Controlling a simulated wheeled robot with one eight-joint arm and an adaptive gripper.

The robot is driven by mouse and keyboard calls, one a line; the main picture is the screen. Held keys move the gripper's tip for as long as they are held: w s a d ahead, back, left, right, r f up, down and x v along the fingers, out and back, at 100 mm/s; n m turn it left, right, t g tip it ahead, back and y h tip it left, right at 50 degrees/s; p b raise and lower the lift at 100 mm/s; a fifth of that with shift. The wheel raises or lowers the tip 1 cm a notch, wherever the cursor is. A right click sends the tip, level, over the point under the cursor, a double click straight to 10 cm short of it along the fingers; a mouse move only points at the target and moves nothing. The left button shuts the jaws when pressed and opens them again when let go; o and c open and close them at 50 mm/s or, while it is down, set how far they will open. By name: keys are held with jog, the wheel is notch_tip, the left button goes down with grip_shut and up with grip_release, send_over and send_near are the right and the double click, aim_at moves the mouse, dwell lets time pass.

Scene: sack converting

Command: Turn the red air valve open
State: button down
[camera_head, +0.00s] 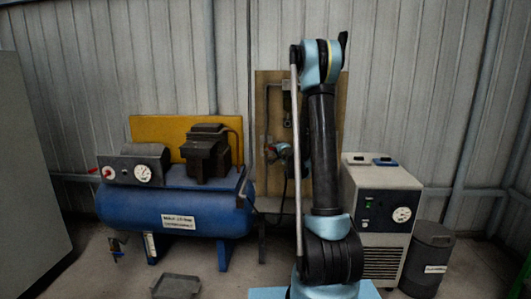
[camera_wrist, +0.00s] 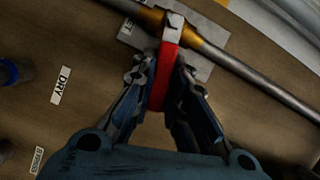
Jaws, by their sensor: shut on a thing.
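The red air valve handle (camera_wrist: 168,68) shows in the wrist view as a flat red lever. It extends from a pale hub on a brass valve body (camera_wrist: 207,46) and lies crosswise to the metal pipe (camera_wrist: 258,81). My gripper (camera_wrist: 163,78) has one finger on each side of the lever and is shut on it. In the head view, my raised arm stands before the wooden panel (camera_head: 271,95) and covers part of it.
A blue compressor tank (camera_head: 175,212) with gauges stands left of the panel. A white dryer unit (camera_head: 382,205) and a dark bin (camera_head: 428,258) stand to the right. A small tray (camera_head: 175,287) lies on the floor. A "DRY" label (camera_wrist: 61,86) is on the board.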

jog(key=shift+s+a, duration=0.1)
jog(key=shift+s, duration=0.05)
jog(key=c, duration=1.6)
grip_release()
jog(key=shift+o, duration=0.2)
jog(key=v, duration=1.1)
jog(key=shift+s, duration=0.35)
